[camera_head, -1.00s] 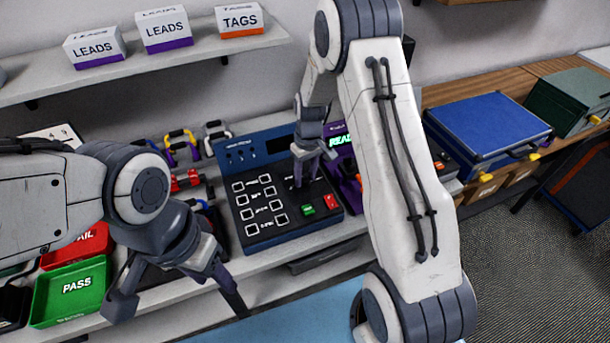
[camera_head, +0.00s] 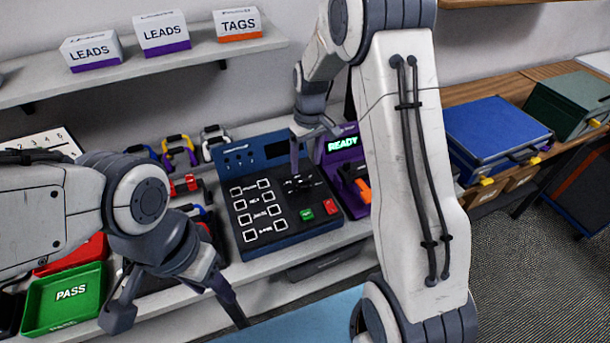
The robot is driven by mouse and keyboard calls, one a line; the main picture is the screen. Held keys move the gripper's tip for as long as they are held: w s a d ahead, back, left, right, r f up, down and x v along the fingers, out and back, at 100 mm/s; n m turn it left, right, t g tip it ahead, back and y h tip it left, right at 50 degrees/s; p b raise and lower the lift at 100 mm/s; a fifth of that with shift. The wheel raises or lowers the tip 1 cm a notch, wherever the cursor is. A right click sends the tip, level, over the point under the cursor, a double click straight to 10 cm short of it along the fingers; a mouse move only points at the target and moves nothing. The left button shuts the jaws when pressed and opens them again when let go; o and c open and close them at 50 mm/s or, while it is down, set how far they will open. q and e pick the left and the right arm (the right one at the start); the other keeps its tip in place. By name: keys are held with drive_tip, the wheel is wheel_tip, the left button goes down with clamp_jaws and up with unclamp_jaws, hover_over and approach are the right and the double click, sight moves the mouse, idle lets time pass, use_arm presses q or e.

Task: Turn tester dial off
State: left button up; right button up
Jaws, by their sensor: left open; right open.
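The tester (camera_head: 263,228) is a dark blue box on the bench, with white-framed buttons, a green and a red key and a dark screen (camera_head: 280,148). The dial (camera_head: 298,184) appears as a small black shape right of the buttons; its setting is too small to tell. My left gripper (camera_head: 180,308) is open and empty, low in front of the bench.
A purple device reading READY (camera_head: 343,146) stands right of the tester, partly behind my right arm. A green PASS tray (camera_head: 66,300) and a red tray (camera_head: 74,254) lie left. A blue case (camera_head: 493,130) is at right.

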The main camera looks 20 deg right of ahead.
sight(307, 179)
drive_tip(key=shift+d+r, duration=0.1)
drive_tip(key=shift+r, duration=1.5)
drive_tip(key=s+a+r+n, duration=0.1)
drive_tip(key=s+a+r, duration=0.2)
drive_tip(key=s+a, duration=0.4)
drive_tip(key=s+a+r+n, duration=0.1)
drive_tip(key=s+a+r, duration=0.2)
drive_tip(key=s+a, duration=0.4)
drive_tip(key=s+a+n, duration=0.2)
drive_tip(key=s, duration=1.3)
drive_tip(key=shift+s+a+r, duration=0.2)
drive_tip(key=shift+s+a, duration=0.05)
drive_tip(key=shift+a, duration=0.1)
